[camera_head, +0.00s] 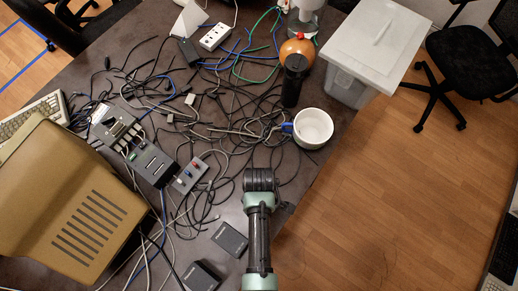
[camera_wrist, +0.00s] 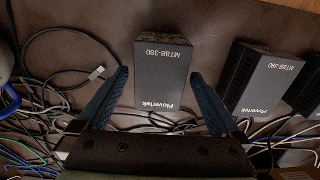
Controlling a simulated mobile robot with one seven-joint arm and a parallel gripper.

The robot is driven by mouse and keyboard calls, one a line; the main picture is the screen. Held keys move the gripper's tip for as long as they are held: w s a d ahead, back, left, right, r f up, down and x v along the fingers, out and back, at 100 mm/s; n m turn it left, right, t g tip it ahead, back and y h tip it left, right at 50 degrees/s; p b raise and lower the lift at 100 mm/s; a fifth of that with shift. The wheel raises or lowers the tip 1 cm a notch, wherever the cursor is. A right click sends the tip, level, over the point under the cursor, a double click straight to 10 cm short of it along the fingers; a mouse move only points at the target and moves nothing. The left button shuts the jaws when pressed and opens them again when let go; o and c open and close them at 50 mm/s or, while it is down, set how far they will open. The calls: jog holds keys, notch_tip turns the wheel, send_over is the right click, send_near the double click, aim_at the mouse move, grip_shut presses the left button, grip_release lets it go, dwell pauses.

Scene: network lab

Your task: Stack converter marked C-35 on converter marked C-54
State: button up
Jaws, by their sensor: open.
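My gripper (camera_wrist: 160,75) is open in the wrist view, its two dark fingers apart. A dark box-shaped converter (camera_wrist: 163,78) lettered "Plovertek MT8B-380" shows between and beyond the fingers; I see no grip on it. A second converter (camera_wrist: 258,82) with the same lettering is to its right, and a third dark box (camera_wrist: 303,96) is cut off at the right edge. In the head view two dark boxes, one (camera_head: 230,240) and another (camera_head: 203,276), lie left of my arm. No C-35 or C-54 mark is legible, so I cannot tell which is which.
Tangled cables (camera_head: 220,120) cover much of the table (camera_head: 110,50). A beige monitor (camera_head: 75,205), a switch box (camera_head: 152,163) and a small panel with knobs (camera_head: 190,175) are at left. A white mug (camera_head: 313,127), a dark bottle (camera_head: 294,80) and a lidded bin (camera_head: 365,50) are at right.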

notch_tip(320, 180, up, 12)
jog(key=w+r+m+t, duration=0.3)
jog(key=w+r+t, duration=0.6)
jog(key=w+r, duration=1)
jog(key=w+r+m+t, duration=0.35)
jog(key=r+t, duration=0.25)
jog(key=r, duration=1.1)
notch_tip(320, 180, up, 17)
jog(key=s+m+t, duration=0.1)
jog(key=m+t, duration=0.1)
jog(key=t, duration=0.3)
jog(key=s+r+m+t, duration=0.1)
jog(key=s+r+t, duration=0.2)
jog(key=s+r, duration=0.3)
jog(key=s+r+m+t, duration=0.1)
jog(key=s+r+t, duration=0.3)
jog(key=r, duration=0.8)
jog(key=shift+s+r, duration=0.15)
jog(key=shift+s, duration=0.85)
